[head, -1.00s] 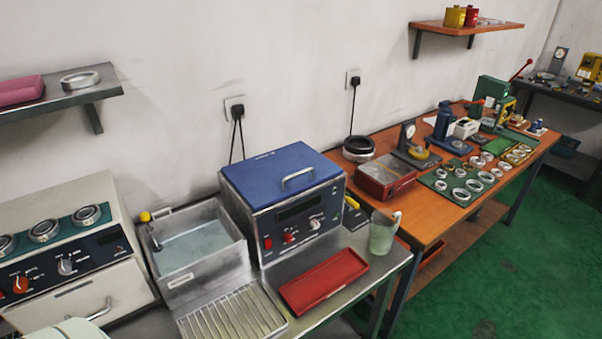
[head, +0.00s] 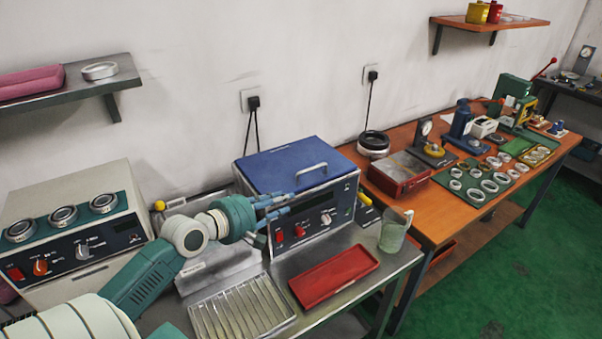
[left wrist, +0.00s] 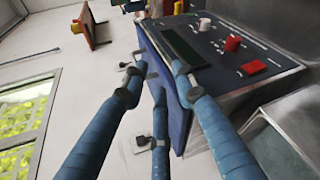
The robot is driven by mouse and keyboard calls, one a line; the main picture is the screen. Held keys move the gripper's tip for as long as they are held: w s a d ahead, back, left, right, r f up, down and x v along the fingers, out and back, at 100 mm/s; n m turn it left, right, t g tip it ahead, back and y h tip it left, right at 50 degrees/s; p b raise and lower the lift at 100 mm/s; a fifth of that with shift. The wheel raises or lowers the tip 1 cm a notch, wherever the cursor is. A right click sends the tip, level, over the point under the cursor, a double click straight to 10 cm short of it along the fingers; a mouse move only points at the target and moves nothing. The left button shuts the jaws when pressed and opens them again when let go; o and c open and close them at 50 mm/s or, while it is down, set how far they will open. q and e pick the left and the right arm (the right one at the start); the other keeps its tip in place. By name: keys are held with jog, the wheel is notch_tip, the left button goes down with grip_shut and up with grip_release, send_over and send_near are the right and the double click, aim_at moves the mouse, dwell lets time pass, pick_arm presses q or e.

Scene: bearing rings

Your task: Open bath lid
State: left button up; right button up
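The bath is a grey box with dials and a red switch on its front (head: 300,228). Its blue lid (head: 270,167) lies shut on top, with a metal handle (head: 312,169) near the front right edge. My left gripper (head: 283,207) is in front of the bath's upper front edge, below and left of the handle. In the left wrist view its blue fingers (left wrist: 158,82) are spread and empty, with the lid (left wrist: 176,118) and control panel (left wrist: 225,45) beyond them. Contact with the bath cannot be told. My right gripper is not in view.
An open metal basin (head: 215,262) left of the bath is partly hidden by my arm. A wire rack (head: 240,308), a red tray (head: 333,277) and a glass beaker (head: 394,232) stand in front. The wall is behind.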

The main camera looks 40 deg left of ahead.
aim_at(302, 173)
pick_arm(q)
notch_tip(302, 173, up, 4)
jog(key=w+a+n+t, duration=0.1)
jog(key=w+a+n, duration=0.1)
jog(key=a, duration=0.1)
jog(key=p+x, duration=0.1)
jog(key=x, duration=0.7)
jog(key=shift+w+d+f+p, duration=0.15)
jog(key=shift+d+p, duration=0.05)
jog(key=shift+p, duration=0.1)
jog(key=shift+x, duration=0.85)
jog(key=shift+f, duration=0.1)
grip_shut()
